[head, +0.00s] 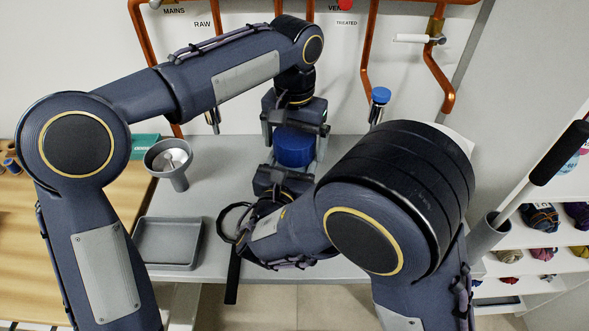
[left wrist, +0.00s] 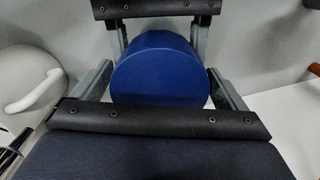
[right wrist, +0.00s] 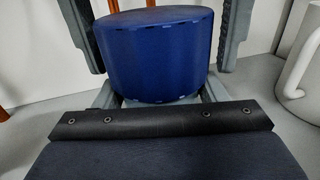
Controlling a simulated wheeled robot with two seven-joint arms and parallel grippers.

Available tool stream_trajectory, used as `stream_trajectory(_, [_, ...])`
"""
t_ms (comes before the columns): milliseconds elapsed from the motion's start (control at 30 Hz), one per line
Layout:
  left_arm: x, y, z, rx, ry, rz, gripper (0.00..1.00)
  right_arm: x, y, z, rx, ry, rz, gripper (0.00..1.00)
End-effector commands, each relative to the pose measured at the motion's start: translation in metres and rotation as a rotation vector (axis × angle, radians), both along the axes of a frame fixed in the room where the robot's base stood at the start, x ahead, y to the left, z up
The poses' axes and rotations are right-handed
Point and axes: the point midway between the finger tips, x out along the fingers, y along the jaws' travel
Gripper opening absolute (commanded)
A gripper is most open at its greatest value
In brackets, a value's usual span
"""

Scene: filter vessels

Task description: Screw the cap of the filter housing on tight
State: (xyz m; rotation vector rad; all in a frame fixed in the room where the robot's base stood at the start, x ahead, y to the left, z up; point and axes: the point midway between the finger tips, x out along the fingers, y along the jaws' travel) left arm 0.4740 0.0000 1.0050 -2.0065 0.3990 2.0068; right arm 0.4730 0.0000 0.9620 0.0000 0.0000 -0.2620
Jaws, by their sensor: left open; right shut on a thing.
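The housing's body is hidden by the cap and gripper, so the cap's seating cannot be seen.
Copper pipes (head: 362,50) run along the back wall, with a blue-topped part (head: 381,96). Shelves (head: 500,268) stand at the right. My arms crowd the middle.

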Motion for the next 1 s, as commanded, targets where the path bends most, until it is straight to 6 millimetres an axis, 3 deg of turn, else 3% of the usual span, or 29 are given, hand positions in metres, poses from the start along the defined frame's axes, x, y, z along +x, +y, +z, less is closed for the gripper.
stream_trajectory(100, [0.0001,0.0,0.0001,0.0,0.0,0.0,0.91,-0.0002,0.0001,-0.0006,-0.001,0.001,0.0,0.01])
stream_trajectory(433, [0.0001,0.0001,0.0003,0.0,0.0,0.0,0.49,-0.0002,0.0,-0.0006,-0.001,0.001,0.0,0.01])
stream_trajectory(633, [0.0002,0.0001,0.0004,0.0,0.0,-0.006,0.49,-0.0002,0.0,-0.0006,-0.001,0.001,0.0,0.01])
stream_trajectory(667, [0.0002,0.0001,0.0004,0.0,0.0,-0.006,0.8,-0.0002,0.0,-0.0006,-0.001,0.001,0.0,0.01])
stream_trajectory(700, [0.0002,0.0001,0.0004,0.0,0.0,-0.006,0.85,-0.0002,0.0,-0.0006,-0.001,0.001,0.0,0.01])
stream_trajectory(800, [0.0002,0.0001,0.0005,0.0,0.0,-0.006,0.98,-0.0002,0.0,-0.0006,-0.001,0.001,0.0,0.01])
stream_trajectory(1000, [0.0001,0.0001,0.0005,0.0,0.0,-0.006,1.0,-0.0003,0.0,-0.0006,-0.001,0.001,0.0,0.01])
